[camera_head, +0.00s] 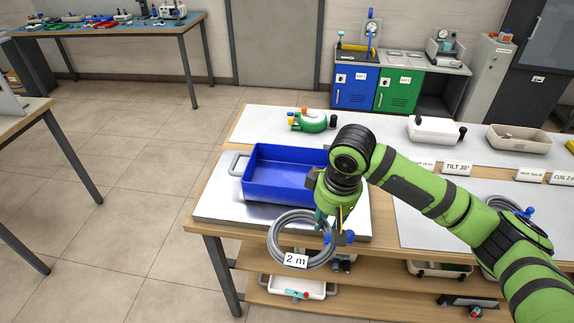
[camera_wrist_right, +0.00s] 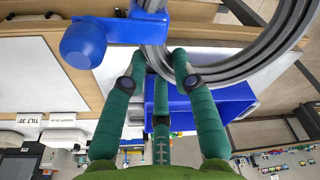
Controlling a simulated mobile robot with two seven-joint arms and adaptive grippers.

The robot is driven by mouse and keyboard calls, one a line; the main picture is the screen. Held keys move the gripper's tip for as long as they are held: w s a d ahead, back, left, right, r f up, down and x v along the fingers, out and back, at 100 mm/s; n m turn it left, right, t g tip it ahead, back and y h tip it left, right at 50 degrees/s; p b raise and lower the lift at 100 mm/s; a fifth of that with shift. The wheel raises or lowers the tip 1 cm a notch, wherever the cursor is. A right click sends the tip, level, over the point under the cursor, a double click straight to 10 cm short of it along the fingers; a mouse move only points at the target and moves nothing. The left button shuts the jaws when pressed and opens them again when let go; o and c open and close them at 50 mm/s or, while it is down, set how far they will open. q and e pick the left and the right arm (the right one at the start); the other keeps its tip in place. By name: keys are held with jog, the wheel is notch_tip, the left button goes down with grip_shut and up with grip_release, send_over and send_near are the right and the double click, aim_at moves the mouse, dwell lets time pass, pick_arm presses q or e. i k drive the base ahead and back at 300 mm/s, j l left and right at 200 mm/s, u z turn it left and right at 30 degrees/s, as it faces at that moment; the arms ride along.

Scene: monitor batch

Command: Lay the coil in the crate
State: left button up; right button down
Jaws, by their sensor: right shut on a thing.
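The grey coil (camera_head: 273,240) is a looped hose with blue fittings and a white "2 m" tag. My right gripper (camera_head: 333,226) is shut on it at its right side, near the blue fitting, and the coil hangs at the table's front edge. In the right wrist view the coil (camera_wrist_right: 240,72) crosses above my green fingers (camera_wrist_right: 160,62). The blue crate (camera_head: 272,192) stands on a silver plate behind the coil and looks empty where visible; my arm hides its right end. It also shows in the right wrist view (camera_wrist_right: 232,102). My left gripper is not in view.
A white case (camera_head: 433,130) and a beige tray (camera_head: 517,140) are at the back right. Another coil (camera_head: 503,203) lies to the right. A lower shelf (camera_head: 262,292) with bins sits below the coil.

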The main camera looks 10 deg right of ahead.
aim_at(285, 181)
jog(key=i, duration=0.85)
